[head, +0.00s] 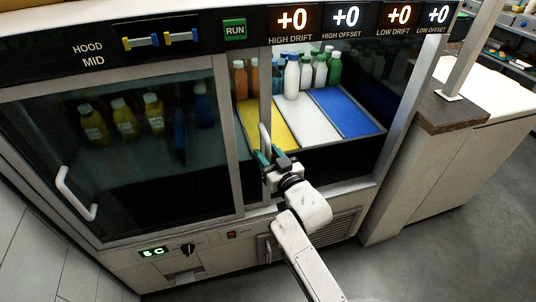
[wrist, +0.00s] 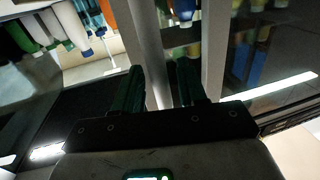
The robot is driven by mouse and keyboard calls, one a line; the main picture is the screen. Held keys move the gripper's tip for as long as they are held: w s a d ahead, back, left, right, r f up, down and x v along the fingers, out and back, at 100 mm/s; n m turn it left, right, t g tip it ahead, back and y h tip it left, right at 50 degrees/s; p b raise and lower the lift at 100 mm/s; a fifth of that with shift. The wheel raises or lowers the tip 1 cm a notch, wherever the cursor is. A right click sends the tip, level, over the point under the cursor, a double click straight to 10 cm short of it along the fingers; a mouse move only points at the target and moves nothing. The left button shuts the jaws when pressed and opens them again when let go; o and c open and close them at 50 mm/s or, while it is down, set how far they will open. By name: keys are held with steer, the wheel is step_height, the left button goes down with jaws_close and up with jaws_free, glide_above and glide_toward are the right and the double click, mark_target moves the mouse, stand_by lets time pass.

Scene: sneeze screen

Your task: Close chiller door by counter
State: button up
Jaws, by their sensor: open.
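The chiller door by the counter is a glass sliding door whose upright frame edge (head: 265,85) shows just right of the left door's frame. It stands slid to the left, and the right bay is uncovered. A pale upright handle (head: 264,138) is on that edge. My gripper (head: 270,156) is at the handle's lower part, its dark green fingers apart. In the wrist view, a pale upright bar (wrist: 150,55), apparently the handle, runs between the fingers of my gripper (wrist: 158,85). The door frame (wrist: 213,50) is right of them. I cannot tell whether the fingers touch the bar.
The left glass door (head: 130,130) has its own white handle (head: 75,195). Bottles (head: 291,75) and yellow, white and blue trays (head: 346,112) are in the open bay. A counter (head: 450,112) stands to the right. Grey floor (head: 400,265) is clear in front.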

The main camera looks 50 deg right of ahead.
steer(key=shift+w, duration=0.15)
jaws_close()
stand_by(0.4)
